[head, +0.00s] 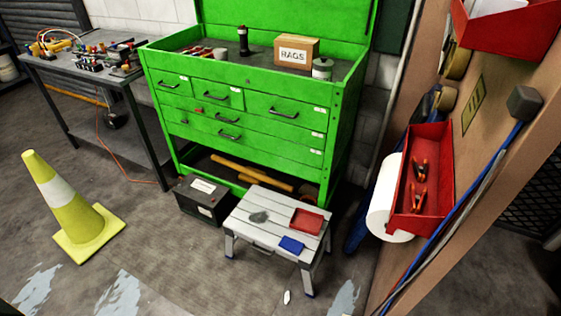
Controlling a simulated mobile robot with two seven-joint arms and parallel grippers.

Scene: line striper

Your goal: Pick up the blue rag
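A small blue folded cloth, which looks like the blue rag (291,245), lies flat near the front edge of a low grey slatted stool (277,234). A red item (307,221), perhaps a cloth or a shallow tray, lies behind it to the right. Neither of my grippers shows in the head view.
A green tool chest (252,128) stands behind the stool, with a cardboard box marked RAGS (297,51) on top. A black battery (201,199) sits left of the stool. A yellow cone (68,205) stands at left. A red wall bin (424,185) and paper roll (383,200) are at right.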

